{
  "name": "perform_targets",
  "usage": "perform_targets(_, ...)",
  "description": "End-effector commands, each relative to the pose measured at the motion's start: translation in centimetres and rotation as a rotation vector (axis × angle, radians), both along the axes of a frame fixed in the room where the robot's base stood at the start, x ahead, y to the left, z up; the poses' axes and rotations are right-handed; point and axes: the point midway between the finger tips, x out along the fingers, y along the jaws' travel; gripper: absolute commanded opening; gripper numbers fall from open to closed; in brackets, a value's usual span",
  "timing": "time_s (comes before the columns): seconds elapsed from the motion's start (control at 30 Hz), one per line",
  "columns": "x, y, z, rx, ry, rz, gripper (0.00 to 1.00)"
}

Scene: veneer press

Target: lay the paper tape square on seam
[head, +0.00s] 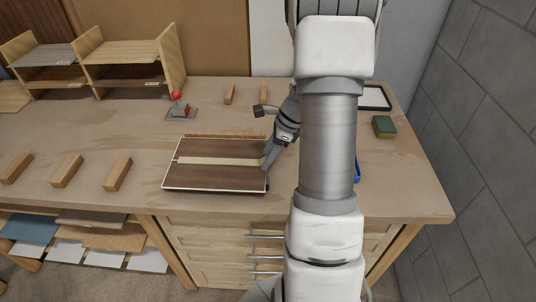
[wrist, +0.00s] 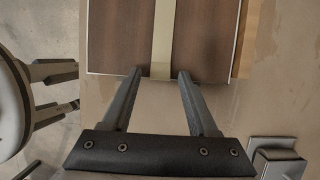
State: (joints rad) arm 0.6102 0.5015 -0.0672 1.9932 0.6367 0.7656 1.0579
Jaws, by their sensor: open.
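A brown veneer panel (head: 225,178) lies flat on the bench, with its right end by my gripper. It also shows in the wrist view (wrist: 115,35). A pale strip, apparently the paper tape (head: 215,161), runs along the middle of the panel. In the wrist view the tape (wrist: 162,35) looks parallel to the panel's long edges, and its near end reaches slightly past the panel's end. My gripper (wrist: 160,73) is open, its fingertips on either side of the tape's end, not touching it. In the head view my gripper (head: 267,159) is partly hidden by my arm. The seam is not visible.
Several wooden blocks (head: 67,171) stand left of the panel and behind it. A red-knobbed lever (head: 179,107) is behind the panel. A green sponge-like block (head: 384,126) and a blue-edged item (head: 357,169) lie to the right. Shelves (head: 130,60) stand back left.

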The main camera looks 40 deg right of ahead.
Motion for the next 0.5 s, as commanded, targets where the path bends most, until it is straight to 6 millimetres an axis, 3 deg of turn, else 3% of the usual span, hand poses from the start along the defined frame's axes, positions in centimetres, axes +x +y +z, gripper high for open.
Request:
perform_targets(0.17,-0.2,-0.5,2.2,-0.004,-0.005,-0.001,0.60)
perform_targets(0.5,-2.0,-2.8,9.0,-0.003,-0.004,-0.002,0.60)
